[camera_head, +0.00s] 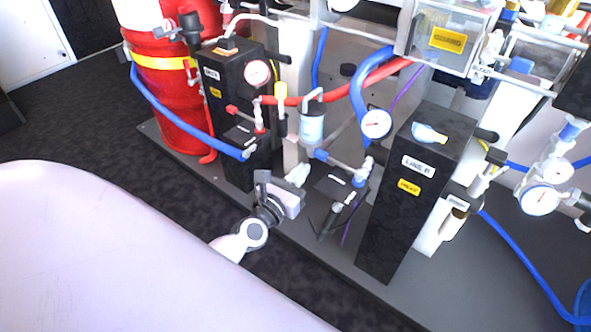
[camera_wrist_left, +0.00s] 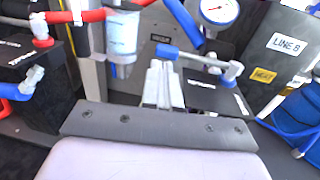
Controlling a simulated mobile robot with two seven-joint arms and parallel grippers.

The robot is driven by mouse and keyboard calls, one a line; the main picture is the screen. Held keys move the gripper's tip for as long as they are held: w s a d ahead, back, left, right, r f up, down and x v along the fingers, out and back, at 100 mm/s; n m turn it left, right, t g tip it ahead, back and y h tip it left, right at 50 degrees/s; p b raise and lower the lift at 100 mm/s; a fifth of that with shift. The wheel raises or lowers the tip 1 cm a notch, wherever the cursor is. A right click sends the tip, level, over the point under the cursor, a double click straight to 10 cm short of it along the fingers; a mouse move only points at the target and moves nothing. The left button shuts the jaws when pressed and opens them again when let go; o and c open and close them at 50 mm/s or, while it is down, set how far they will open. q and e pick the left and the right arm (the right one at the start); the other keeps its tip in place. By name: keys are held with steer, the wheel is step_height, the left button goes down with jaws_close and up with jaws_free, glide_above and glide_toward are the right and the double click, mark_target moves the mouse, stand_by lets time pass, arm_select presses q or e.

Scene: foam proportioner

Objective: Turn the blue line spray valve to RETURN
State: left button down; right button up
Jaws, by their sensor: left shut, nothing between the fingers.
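The spray valve on the blue line has a lever with a blue grip (camera_head: 321,155) and a silver stem running right to a fitting. In the left wrist view the blue grip (camera_wrist_left: 168,52) lies just beyond the fingertips. My left gripper (camera_head: 298,174) is shut and empty, to the left of and slightly below the grip. In the left wrist view its pale fingers (camera_wrist_left: 163,82) are together and point at the grip; I cannot tell whether they touch it. A black block (camera_wrist_left: 212,92) with a small, unreadable white label sits under the lever. My right gripper is not in view.
A black "LINE B" cabinet (camera_head: 400,215) stands right of the valve, with a gauge (camera_head: 376,124) between. A clear filter cylinder (camera_head: 312,122) stands behind my gripper. Another black cabinet (camera_head: 232,95) and a red drum (camera_head: 180,100) are at left.

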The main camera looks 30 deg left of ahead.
arm_select(q)
steer(key=shift+s, duration=4.95)
steer(key=s+d+f+n+g+h, duration=0.3)
steer(key=d+n, duration=0.4)
steer(key=n, duration=1)
steer(key=s+d+n+g+h, duration=0.1)
steer(key=s+d+n+g, duration=0.35)
steer(key=n, duration=1.25)
steer(key=s+a+r+p, duration=0.1)
steer(key=s+r+p, duration=0.1)
steer(key=r+p, duration=0.5)
steer(key=s+a+r+y+p, duration=0.1)
steer(key=r+p, duration=0.6)
steer(key=p, duration=0.9)
steer(key=shift+s+a+r+m, duration=0.2)
steer(key=shift+s+a+m, duration=0.15)
steer(key=shift+a, duration=0.2)
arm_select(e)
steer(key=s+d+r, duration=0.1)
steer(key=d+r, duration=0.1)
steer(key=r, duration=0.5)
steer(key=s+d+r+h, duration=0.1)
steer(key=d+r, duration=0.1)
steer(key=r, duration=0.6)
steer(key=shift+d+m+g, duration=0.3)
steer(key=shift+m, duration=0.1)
